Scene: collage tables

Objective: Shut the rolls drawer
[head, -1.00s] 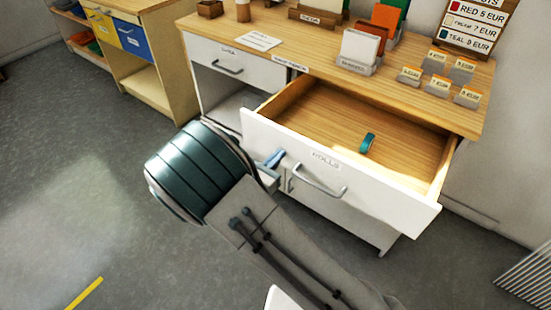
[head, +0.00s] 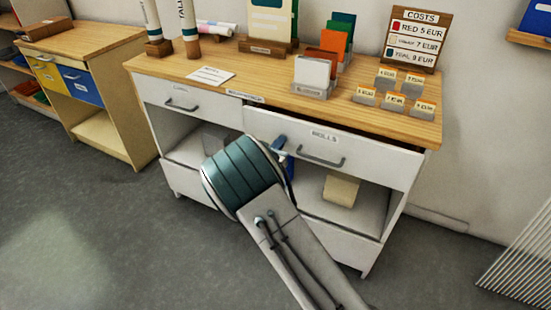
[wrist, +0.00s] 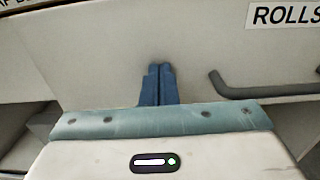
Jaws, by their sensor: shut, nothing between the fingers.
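The rolls drawer (head: 375,160) is the white front with the ROLLS label and a grey bar handle (head: 320,160), at the upper right of the white cabinet. My gripper (head: 280,142) is shut and empty, at the left part of the drawer front. In the wrist view its blue fingertips (wrist: 159,70) are at the white front (wrist: 205,55), left of the handle (wrist: 265,91). They look to be touching it or very close.
The tabletop (head: 215,92) holds card holders, a costs board (head: 413,40) and small price tags. Another drawer (head: 205,107) is shut at the left. An open shelf below holds a beige block (head: 341,189). Grey floor (head: 110,220) is clear at the left.

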